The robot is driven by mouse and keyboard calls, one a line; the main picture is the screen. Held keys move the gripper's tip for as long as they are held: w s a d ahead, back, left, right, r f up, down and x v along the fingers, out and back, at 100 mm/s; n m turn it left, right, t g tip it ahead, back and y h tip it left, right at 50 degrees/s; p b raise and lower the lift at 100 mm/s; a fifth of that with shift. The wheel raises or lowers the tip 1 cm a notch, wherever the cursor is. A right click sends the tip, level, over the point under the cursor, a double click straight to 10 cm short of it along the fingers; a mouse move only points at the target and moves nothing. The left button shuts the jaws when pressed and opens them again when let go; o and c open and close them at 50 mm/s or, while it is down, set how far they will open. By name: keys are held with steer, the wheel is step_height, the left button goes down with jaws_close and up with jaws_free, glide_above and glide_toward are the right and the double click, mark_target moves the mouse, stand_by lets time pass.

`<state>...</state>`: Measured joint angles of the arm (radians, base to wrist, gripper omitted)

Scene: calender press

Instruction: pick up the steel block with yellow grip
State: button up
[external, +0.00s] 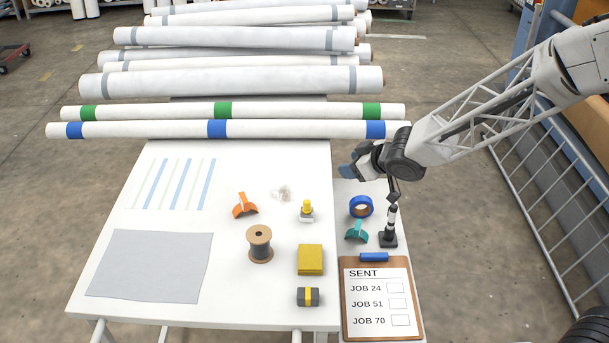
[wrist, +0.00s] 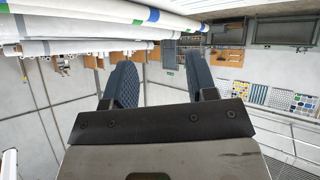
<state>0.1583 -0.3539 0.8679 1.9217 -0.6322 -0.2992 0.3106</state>
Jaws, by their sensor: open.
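A dark grey block with a yellow band around its middle, which fits the steel block with yellow grip (external: 308,297), lies near the front edge of the white table in the external view. It is not in the wrist view. My gripper (external: 350,172) is above the table's right side, far behind and to the right of the block, touching nothing that I can see. Its two blue fingers are apart with nothing between them in the wrist view (wrist: 163,82).
A yellow pad (external: 310,259) lies just behind the block. A spool (external: 260,244), an orange clip (external: 244,206) and a small yellow-topped item (external: 306,211) stand nearby. A clipboard (external: 381,327) lies to the right. Long rolls (external: 230,82) fill the back. The front middle is clear.

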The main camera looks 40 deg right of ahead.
mark_target(307, 216)
steer(key=w+f+y, duration=0.1)
steer(key=f, duration=0.3)
steer(key=w+a+f+n+t+y, duration=0.1)
steer(key=f+y, duration=0.1)
steer(key=f, duration=0.3)
steer(key=w+f+n+y, duration=0.1)
steer(key=f, duration=0.3)
steer(key=shift+w+a+f+y, duration=0.25)
steer(key=shift+w+a+y, duration=0.05)
steer(key=shift+w+a, duration=0.1)
steer(key=shift+f, duration=0.25)
steer(key=shift+x, duration=1.25)
steer(key=shift+w+a, duration=0.1)
steer(key=shift+x, duration=2.55)
steer(key=shift+r, duration=0.1)
steer(key=shift+c, duration=0.4)
